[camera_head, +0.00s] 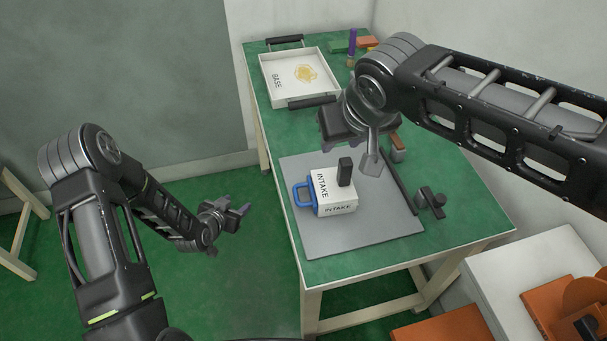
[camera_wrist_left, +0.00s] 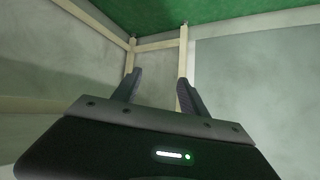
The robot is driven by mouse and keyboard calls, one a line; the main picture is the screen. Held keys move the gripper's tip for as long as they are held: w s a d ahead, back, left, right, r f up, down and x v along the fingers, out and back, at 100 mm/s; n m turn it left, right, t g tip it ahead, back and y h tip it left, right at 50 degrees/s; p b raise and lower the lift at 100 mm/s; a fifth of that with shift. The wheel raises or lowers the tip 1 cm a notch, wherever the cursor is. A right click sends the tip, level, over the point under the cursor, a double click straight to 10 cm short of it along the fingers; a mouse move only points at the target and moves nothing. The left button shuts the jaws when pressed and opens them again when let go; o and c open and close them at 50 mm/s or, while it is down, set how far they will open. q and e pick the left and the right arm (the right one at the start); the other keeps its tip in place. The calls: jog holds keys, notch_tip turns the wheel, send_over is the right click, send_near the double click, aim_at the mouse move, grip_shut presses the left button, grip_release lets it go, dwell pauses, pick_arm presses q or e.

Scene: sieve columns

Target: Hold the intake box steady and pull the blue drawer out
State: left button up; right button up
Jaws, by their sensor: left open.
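The white intake box (camera_head: 335,192), marked INTAKE, sits on a grey mat (camera_head: 380,230) on the green table. A black upright block (camera_head: 345,171) stands on its top. The blue drawer (camera_head: 303,194) shows as a blue loop handle on the box's left side; its body is hidden. My left gripper (camera_head: 238,214) is open and empty, left of the table and apart from the box; its two fingers also show in the left wrist view (camera_wrist_left: 159,88). My right gripper (camera_head: 371,162) hangs above and right of the box; its finger gap is not clear.
A white BASE tray (camera_head: 265,80) with yellow material and black handles stands at the back. A black clamp-like piece (camera_head: 432,201) is right of the mat, and a brown-topped block (camera_head: 397,149) is behind it. Coloured pieces (camera_head: 368,42) lie at the back right.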

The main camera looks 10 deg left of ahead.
aim_at(339, 172)
pick_arm(q)
jog(key=w+d+r+m+t+h, duration=0.15)
jog(key=w+r, duration=0.25)
jog(key=r, duration=0.4)
jog(key=w+r+m+t+h, duration=0.2)
jog(key=w+r+t, duration=0.15)
jog(key=r, duration=0.45)
jog(key=s+d+r+m+g+h, duration=0.1)
jog(key=d+r+h, duration=0.1)
jog(key=d, duration=0.2)
jog(key=s+d+r+m+g+h, duration=0.1)
jog(key=s+d+r+m+h, duration=0.1)
jog(key=d+h, duration=0.1)
jog(key=s+d+r+m+g+h, duration=0.1)
jog(key=s+d+r+g+h, duration=0.1)
jog(key=d, duration=0.4)
jog(key=shift+s+m+h, duration=0.15)
jog(key=shift+m+h, duration=0.2)
jog(key=shift+h, duration=0.4)
jog(key=s+d+m+g+h, duration=0.1)
jog(key=s+d+g, duration=0.1)
jog(key=s+d+r+m+g+h, duration=0.1)
jog(key=s+d+g, duration=0.1)
jog(key=s, duration=0.1)
jog(key=s+d+r+m+g+h, duration=0.1)
jog(key=s+d+g+h, duration=0.1)
jog(key=s, duration=0.1)
jog(key=shift+d, duration=0.2)
jog(key=shift+x, duration=3.9)
